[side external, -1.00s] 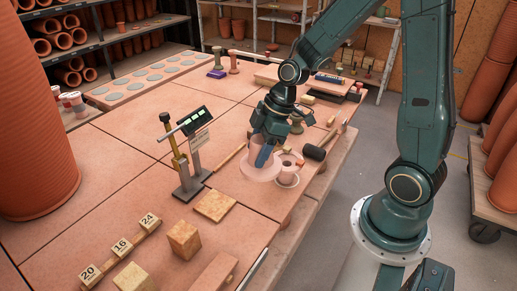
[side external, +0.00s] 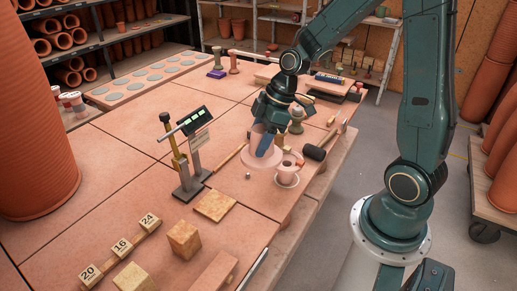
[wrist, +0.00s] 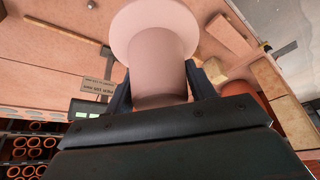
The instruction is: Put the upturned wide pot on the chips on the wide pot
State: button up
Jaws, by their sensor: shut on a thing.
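My gripper (side external: 267,143) is shut on the upturned wide pot, a pale pink cylinder with a broad round rim (side external: 262,159) at its lower end. In the wrist view the pot's wall (wrist: 158,62) is between the two fingers, with the rim (wrist: 153,12) beyond it. I cannot tell whether the rim touches the table. Another pale pot (side external: 286,177), apparently the other wide pot, stands on the table just right of and nearer than the held one. A small orange thing (side external: 300,163) shows beside it. I cannot make out the chips.
A small grey ball (side external: 248,176) lies near the held pot. A dark-headed mallet (side external: 315,152) lies to the right. Wooden blocks (side external: 184,239) and numbered blocks (side external: 120,247) stand at the front.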

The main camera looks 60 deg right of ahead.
jog(key=d+r, duration=0.4)
jog(key=d, duration=0.4)
jog(key=d+r, duration=0.5)
jog(key=d, duration=0.3)
jog(key=shift+s+r, duration=0.2)
jog(key=shift+r, duration=0.1)
jog(key=shift+f, duration=0.1)
send_over(285, 160)
notch_tip(285, 160, down, 16)
jog(key=shift+f, duration=1.9)
jog(key=shift+f, duration=0.15)
